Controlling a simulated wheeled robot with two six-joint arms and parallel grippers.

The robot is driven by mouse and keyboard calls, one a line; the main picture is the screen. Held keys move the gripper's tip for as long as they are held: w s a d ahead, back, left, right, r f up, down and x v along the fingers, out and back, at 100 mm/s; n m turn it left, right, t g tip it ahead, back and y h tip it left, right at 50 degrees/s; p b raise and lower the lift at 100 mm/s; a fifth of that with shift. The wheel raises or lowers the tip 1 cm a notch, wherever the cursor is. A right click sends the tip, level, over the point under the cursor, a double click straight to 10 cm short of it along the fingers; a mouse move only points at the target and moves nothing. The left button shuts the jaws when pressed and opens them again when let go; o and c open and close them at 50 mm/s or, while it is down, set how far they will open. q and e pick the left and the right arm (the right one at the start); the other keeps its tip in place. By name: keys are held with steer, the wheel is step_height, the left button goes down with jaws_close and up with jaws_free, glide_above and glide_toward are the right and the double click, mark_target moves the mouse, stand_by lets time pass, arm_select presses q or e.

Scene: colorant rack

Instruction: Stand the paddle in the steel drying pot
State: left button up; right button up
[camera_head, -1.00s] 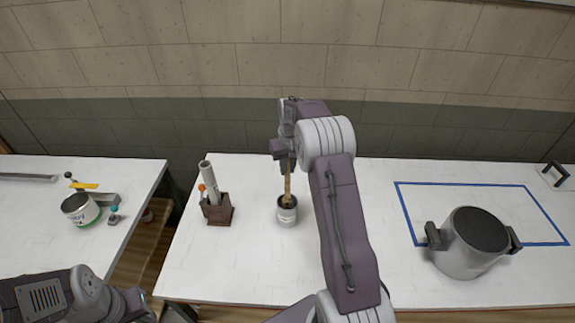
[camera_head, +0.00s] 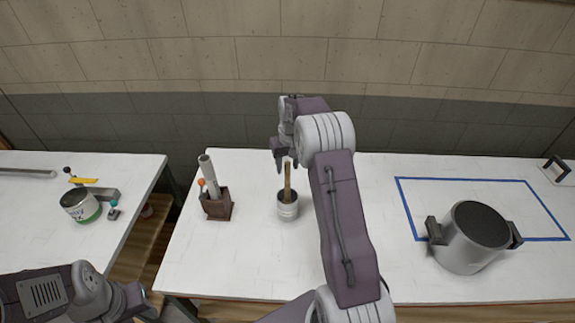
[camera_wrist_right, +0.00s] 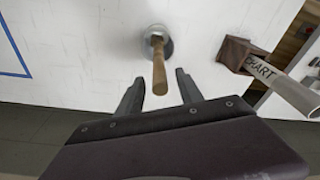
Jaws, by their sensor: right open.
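The wooden paddle (camera_head: 287,181) stands nearly upright in a small steel pot (camera_head: 288,210) near the middle of the table. Its lower end is hidden inside the pot. In the right wrist view the paddle (camera_wrist_right: 159,68) rises from the pot toward the fingers. My right gripper (camera_head: 285,167) is open around or just beside the paddle's top; in the wrist view the fingertips (camera_wrist_right: 159,78) are spread to either side of it, with gaps. My left arm's end (camera_head: 130,298) is at the lower left, and its fingers cannot be made out.
A brown holder (camera_head: 217,208) with a rolled chart (camera_head: 208,174) stands left of the small pot. A large grey pot (camera_head: 460,255) with black handles stands at right, by a blue outline (camera_head: 480,180). A labelled can (camera_head: 78,207) is on the left table, across a gap.

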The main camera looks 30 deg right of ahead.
steer(key=shift+r, duration=0.45)
step_height(320, 180, up, 8)
steer(key=s+b, duration=0.1)
steer(key=shift+s+b, duration=0.15)
steer(key=shift+b, duration=0.2)
steer(key=shift+a+f, duration=0.1)
steer(key=shift+a, duration=0.1)
